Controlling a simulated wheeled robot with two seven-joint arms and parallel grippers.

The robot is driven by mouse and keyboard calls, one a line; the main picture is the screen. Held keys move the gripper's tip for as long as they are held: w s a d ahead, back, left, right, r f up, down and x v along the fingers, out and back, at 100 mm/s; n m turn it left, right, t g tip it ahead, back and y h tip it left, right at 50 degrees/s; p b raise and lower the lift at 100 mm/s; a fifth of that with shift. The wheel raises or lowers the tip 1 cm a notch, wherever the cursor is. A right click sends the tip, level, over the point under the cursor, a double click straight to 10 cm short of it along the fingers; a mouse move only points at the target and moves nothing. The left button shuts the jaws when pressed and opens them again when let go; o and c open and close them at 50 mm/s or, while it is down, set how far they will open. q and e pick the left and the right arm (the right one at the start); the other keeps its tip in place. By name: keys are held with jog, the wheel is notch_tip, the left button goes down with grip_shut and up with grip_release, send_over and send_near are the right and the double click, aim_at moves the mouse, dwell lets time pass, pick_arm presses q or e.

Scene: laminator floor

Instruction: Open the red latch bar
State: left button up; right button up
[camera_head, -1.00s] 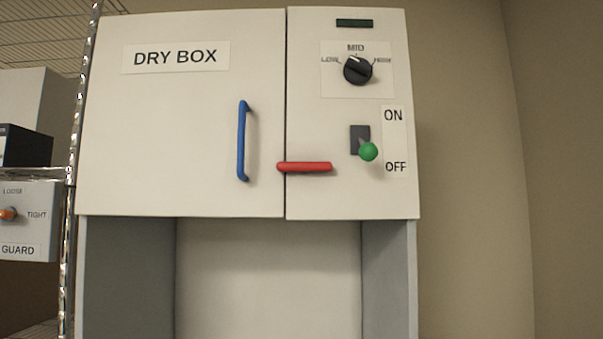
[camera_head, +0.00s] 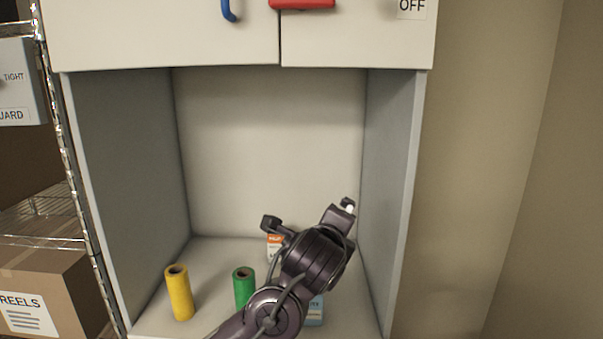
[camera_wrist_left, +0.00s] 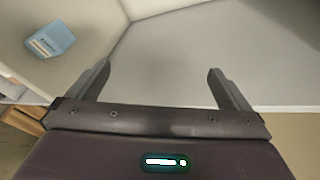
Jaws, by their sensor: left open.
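The red latch bar (camera_head: 302,3) lies horizontally across the seam between the dry box door (camera_head: 160,35) and the right panel (camera_head: 350,40). It is at the top edge of the head view and partly cut off. My left gripper (camera_head: 309,213) is well below the bar, in front of the open bay. Its jaws are apart with nothing between them, and the left wrist view also shows the spread fingers (camera_wrist_left: 158,70). The bar is not in the left wrist view. My right gripper is not in view.
A yellow roll (camera_head: 179,292) and a green roll (camera_head: 243,288) stand on the bay floor. An orange-white box (camera_head: 274,245) and a blue box (camera_head: 315,312) are partly hidden by my arm. The blue handle (camera_head: 228,10) is left of the bar. Bay side walls flank my gripper.

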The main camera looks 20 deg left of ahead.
pick_arm(q)
notch_tip(320, 180, up, 20)
jog(key=s+a+m+t+y, duration=0.1)
jog(key=s+m+t+y, duration=0.1)
jog(key=m+t, duration=0.3)
jog(key=m+t+y, duration=0.2)
jog(key=m+y, duration=0.1)
jog(key=m, duration=0.3)
send_near(301, 1)
jog(key=w, duration=0.1)
jog(key=shift+r+p+x, duration=0.1)
jog(key=shift+p+x, duration=1.4)
jog(key=shift+x, duration=0.5)
jog(key=shift+r+p+x, duration=0.15)
jog(key=shift+p+x, duration=1.3)
jog(key=shift+x, duration=0.55)
jog(key=shift+s+a, duration=0.1)
